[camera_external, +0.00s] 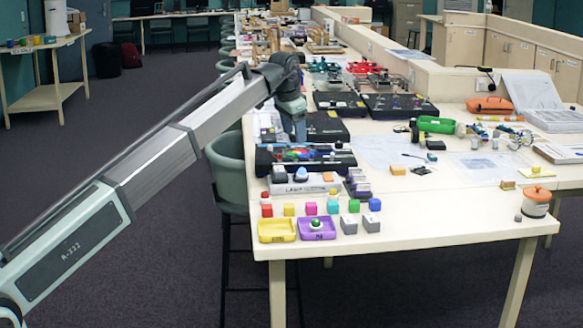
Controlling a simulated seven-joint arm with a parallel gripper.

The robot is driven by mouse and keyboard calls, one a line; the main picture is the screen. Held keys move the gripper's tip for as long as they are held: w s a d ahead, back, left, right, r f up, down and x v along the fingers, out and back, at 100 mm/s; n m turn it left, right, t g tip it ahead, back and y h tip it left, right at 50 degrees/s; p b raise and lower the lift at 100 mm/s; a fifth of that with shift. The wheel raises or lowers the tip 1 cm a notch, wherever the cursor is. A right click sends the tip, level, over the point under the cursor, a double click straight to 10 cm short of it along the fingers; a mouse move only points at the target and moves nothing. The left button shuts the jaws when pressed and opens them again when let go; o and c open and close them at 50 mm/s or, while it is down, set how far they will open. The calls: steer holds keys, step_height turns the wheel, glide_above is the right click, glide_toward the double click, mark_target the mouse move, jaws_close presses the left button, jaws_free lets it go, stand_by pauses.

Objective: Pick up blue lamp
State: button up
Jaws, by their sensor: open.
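A small pale-blue dome (301,173), which looks like the blue lamp, sits on a white strip (302,188) with dark lettering near the front left of the long table. A grey cap (279,173) is on its left and an orange piece (327,176) on its right. My gripper (298,136) points down above the black board (262,158) behind the strip. It is open and appears apart from the blue dome. Its fingertips are small and hard to make out at this distance.
Colored cubes (311,208) stand in front of the strip. A yellow tray (277,230) and a purple tray (316,229) lie at the table's front edge. An orange-lidded jar (536,202) stands right. The front-right tabletop (440,220) is mostly clear.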

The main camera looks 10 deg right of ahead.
glide_above(302, 169)
steer(key=s+a, duration=0.2)
steer(key=x, duration=0.2)
steer(key=s+x, duration=0.1)
steer(key=x, duration=0.4)
steer(key=shift+s+a+f, duration=0.2)
steer(key=shift+a+f, duration=0.15)
steer(key=shift+f, duration=0.15)
steer(key=shift+w+d+x, duration=0.1)
steer(key=shift+d+x, duration=0.05)
steer(key=shift+x, duration=0.7)
steer(key=shift+w+d+x, duration=0.1)
steer(key=shift+x, duration=0.8)
steer(key=shift+w+d+x, duration=0.15)
steer(key=shift+x, duration=0.7)
steer(key=shift+r, duration=0.1)
steer(key=shift+c, duration=0.3)
jaws_close()
